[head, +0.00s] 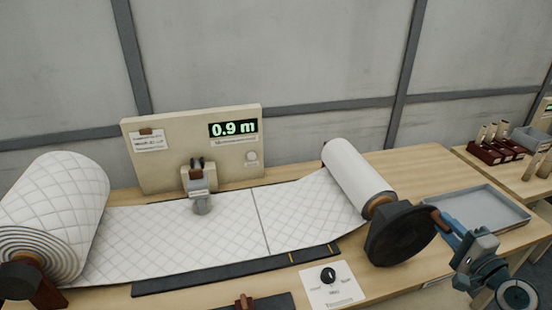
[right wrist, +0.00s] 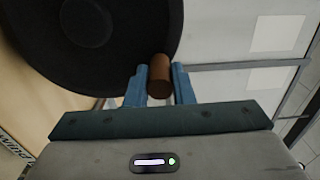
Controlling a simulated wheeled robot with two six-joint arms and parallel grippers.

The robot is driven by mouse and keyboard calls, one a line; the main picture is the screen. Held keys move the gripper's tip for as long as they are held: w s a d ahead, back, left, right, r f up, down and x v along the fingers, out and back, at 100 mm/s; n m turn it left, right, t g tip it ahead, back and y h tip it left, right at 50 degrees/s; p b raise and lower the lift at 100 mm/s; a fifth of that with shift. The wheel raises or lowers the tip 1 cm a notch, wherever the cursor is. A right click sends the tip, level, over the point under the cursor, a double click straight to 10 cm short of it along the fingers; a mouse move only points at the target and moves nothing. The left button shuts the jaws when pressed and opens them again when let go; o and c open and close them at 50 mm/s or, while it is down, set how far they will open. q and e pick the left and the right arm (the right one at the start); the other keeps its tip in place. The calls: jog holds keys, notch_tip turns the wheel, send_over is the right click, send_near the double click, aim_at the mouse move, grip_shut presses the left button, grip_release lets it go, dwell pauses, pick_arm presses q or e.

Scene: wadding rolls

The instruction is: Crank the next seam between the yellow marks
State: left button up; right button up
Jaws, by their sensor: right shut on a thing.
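The white quilted wadding (head: 180,235) runs across the bench from a large roll (head: 55,215) at left to a smaller take-up roll (head: 355,178) at right. A dark seam line (head: 261,222) crosses the sheet, left of both yellow marks (head: 291,258) on the dark front strip (head: 200,280). A black crank wheel (head: 400,240) stands at the take-up roll's near end. My right gripper (head: 447,222) is at the wheel's right rim, shut on its brown handle (right wrist: 159,76), seen between the fingers in the right wrist view. My left gripper is not in view.
The panel's display (head: 233,129) reads 0.9 m. A grey measuring head (head: 199,185) rests over the sheet. A knob on a white plate (head: 329,280) is in front. An empty grey tray (head: 480,210) lies right of the wheel.

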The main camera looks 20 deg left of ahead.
jog(key=shift+f, duration=0.15)
jog(key=shift+w+d+f+b, duration=0.3)
jog(key=shift+d+f+b, duration=0.15)
jog(key=shift+b, duration=0.1)
jog(key=shift+w+d+f, duration=0.15)
jog(key=shift+w+d, duration=0.05)
jog(key=shift+w+d+f+b, duration=0.4)
jog(key=shift+f+b, duration=0.3)
jog(key=shift+b, duration=0.25)
